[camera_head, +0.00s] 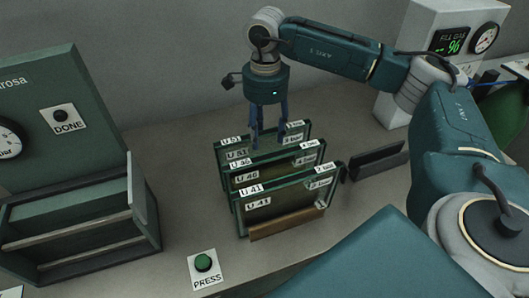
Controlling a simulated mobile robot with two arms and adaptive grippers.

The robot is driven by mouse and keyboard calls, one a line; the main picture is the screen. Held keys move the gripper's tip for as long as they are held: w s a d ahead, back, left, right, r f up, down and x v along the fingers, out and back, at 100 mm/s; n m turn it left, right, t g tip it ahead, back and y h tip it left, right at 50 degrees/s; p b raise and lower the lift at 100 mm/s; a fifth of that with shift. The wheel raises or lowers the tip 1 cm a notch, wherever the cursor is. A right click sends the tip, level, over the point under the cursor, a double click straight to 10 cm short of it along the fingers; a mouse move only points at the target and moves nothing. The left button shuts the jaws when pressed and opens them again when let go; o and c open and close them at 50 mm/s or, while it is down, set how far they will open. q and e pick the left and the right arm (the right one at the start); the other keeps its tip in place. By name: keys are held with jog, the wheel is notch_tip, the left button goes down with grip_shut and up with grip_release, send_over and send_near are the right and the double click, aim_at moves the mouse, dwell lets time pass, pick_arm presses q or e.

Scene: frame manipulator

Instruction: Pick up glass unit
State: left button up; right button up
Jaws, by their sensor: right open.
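Three framed glass units stand upright one behind another in a wooden rack (287,224) on the bench. The front glass unit (281,199) is labelled U-41. The middle glass unit (276,171) seems to read U-46, and the rear glass unit (225,166) seems to read U-51. Each has a dark green frame and white labels. My right gripper (269,137) points down above the rear unit, its two blue fingers apart near the top edge. Whether they straddle the pane or touch it I cannot tell. My left gripper is not in view.
A green frame press (148,208) with slats stands at left, below a panel with a DONE button (62,115). A green PRESS button (203,262) sits at the front. An empty dark holder (378,161) lies right of the rack. A fill gas gauge box (410,22) stands behind.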

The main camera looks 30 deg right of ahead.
jog(key=shift+f, duration=0.2)
jog(key=c, duration=1.2)
grip_shut()
jog(key=shift+w+r, duration=0.1)
jog(key=shift+w, duration=0.05)
jog(key=shift+r, duration=0.1)
notch_tip(320, 180, up, 20)
